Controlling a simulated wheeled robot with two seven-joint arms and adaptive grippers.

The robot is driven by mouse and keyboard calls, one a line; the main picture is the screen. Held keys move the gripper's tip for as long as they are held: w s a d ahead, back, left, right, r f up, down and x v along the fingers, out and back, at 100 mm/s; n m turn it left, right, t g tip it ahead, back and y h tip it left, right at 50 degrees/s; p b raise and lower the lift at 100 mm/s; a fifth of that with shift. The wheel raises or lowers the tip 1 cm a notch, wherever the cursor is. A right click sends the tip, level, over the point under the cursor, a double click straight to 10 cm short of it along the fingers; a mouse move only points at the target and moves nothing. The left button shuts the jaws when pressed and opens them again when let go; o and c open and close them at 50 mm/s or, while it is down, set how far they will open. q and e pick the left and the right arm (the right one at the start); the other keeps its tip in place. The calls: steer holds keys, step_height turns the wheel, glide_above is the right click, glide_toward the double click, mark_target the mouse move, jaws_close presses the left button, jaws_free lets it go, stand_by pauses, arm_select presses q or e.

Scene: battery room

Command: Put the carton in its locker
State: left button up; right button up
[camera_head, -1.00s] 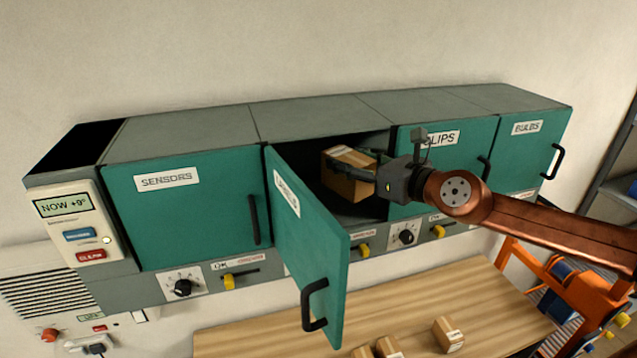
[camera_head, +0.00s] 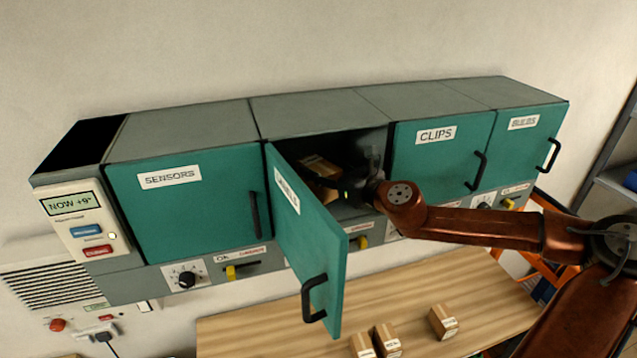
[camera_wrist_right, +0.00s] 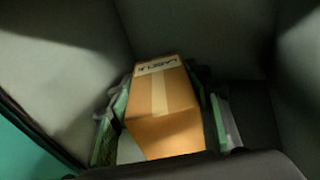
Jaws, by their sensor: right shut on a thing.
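The carton (camera_head: 318,169) is a small brown box with a white label, inside the open second locker (camera_head: 345,141). In the right wrist view the carton (camera_wrist_right: 160,105) sits between the two fingers, tape strip and label facing the camera. My right gripper (camera_head: 345,178) is inside the locker and shut on the carton; its fingers are partly hidden in shadow. Whether the carton touches the locker floor is unclear. The locker's teal door (camera_head: 305,240) stands open toward me, its label seen at a slant and hard to read. My left gripper is not in view.
Closed lockers labelled SENSORS (camera_head: 188,205), CLIPS (camera_head: 440,160) and BULBS (camera_head: 525,150) flank the open one. Several small boxes (camera_head: 387,340) stand on the wooden table (camera_head: 270,325) below. The open door juts out left of my right arm. A control panel (camera_head: 88,232) is at the left.

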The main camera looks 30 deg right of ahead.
steer(key=shift+w+f, duration=0.15)
steer(key=shift+w, duration=0.05)
steer(key=shift+w+d+f+b, duration=0.1)
steer(key=shift+d+f+b, duration=0.05)
steer(key=shift+f+b, duration=0.3)
step_height(320, 180, down, 2)
steer(key=shift+f+b, duration=0.1)
steer(key=shift+b, duration=0.6)
steer(key=shift+f, duration=0.2)
steer(key=shift+r, duration=0.1)
steer(key=o, duration=1.5)
steer(key=shift+f, duration=0.2)
